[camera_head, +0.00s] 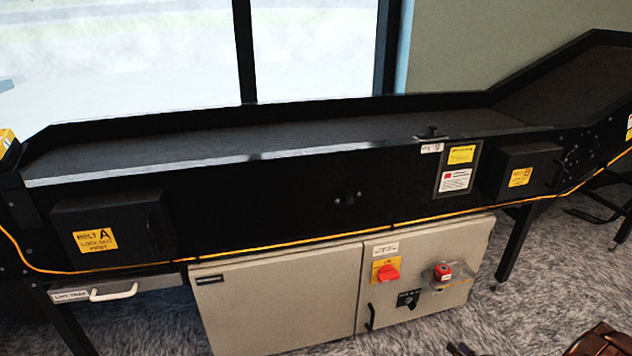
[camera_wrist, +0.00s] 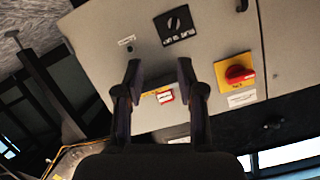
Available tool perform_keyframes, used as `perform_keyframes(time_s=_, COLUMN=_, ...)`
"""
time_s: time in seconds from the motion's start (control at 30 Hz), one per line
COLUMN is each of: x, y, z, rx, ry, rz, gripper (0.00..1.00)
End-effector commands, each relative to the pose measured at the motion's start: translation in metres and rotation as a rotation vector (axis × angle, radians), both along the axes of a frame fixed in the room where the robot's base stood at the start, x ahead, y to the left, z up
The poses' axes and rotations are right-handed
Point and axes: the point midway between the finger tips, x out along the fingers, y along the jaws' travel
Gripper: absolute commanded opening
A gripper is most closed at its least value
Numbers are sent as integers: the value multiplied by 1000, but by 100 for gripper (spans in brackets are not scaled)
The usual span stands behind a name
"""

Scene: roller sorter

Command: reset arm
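My gripper (camera_wrist: 160,72) shows in the wrist view with its two dark fingers apart and nothing held between them. It faces the grey control cabinet (camera_wrist: 215,40), which appears turned over in this view. A small red and white part with yellow (camera_wrist: 164,95) shows between the fingers; I cannot tell how far off it is. In the head view the cabinet (camera_head: 275,300) stands under the conveyor, and my gripper cannot be made out there.
The black conveyor (camera_head: 270,145) runs across the head view. The cabinet carries a red rotary switch (camera_head: 388,272), a red button (camera_head: 442,271) with a clear cover, and a black selector (camera_head: 408,298). A drawer (camera_head: 115,290) is at left. Grey carpet (camera_head: 545,290) lies at right.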

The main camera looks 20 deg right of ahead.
Motion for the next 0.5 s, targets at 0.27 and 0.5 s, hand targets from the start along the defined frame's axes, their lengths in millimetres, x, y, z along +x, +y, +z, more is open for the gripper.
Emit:
perform_keyframes(time_s=0.27, x=31, y=-16, z=57, rx=-122, ry=190, rz=25, gripper=39)
perform_keyframes(time_s=0.5, x=53, y=-25, z=109, rx=-216, ry=340, rz=27, gripper=39)
